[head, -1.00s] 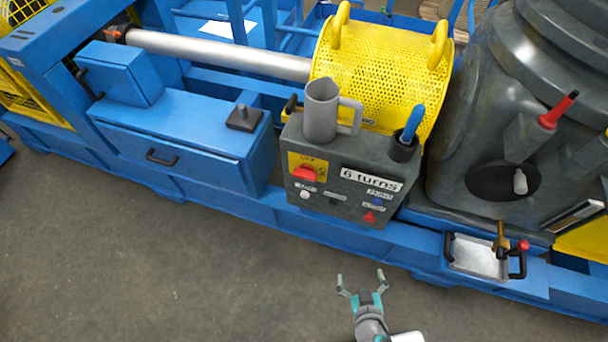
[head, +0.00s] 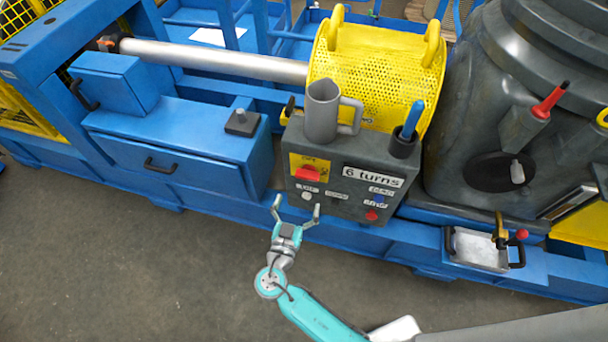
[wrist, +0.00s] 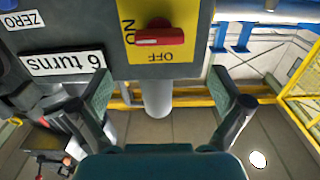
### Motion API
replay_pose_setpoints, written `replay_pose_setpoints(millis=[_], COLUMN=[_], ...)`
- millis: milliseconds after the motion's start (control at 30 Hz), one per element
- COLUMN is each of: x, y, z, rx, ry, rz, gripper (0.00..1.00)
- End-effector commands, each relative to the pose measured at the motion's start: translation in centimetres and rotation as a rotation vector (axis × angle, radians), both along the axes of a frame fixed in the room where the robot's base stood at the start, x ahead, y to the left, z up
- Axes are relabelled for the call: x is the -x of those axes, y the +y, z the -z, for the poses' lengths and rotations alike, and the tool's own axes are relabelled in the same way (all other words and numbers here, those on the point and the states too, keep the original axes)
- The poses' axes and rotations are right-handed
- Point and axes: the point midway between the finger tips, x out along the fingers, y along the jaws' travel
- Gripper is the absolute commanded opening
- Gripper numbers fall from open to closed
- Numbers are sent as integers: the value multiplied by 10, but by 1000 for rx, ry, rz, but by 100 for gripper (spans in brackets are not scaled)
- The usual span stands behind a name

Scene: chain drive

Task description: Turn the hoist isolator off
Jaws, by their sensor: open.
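The hoist isolator is a red bar knob (head: 308,174) on a yellow plate, on the front of a dark grey control box (head: 345,208). The wrist view shows it upside down. There the red knob (wrist: 160,36) lies level, one end towards the ON lettering at left; OFF is printed below it. My gripper (head: 297,206) is open and empty, just in front of the box's lower left in the head view. In the wrist view its open fingers (wrist: 160,83) are spread either side below the knob. They appear apart from it.
A grey mug (head: 321,112) and a black cup with a blue handle (head: 404,143) stand on the box. The front carries a "6 turns" label (head: 373,176) and small buttons. A blue drawer (head: 165,160) is left. A metal tray (head: 477,249) is right. The foreground floor is clear.

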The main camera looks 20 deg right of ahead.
Motion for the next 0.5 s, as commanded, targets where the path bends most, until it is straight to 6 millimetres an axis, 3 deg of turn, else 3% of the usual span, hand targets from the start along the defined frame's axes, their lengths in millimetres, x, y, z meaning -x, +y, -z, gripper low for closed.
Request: replay_pose_setpoints(millis=[500], x=[-66], y=[-49], z=[0], rx=[1], ry=[1], rz=[1], gripper=[100])
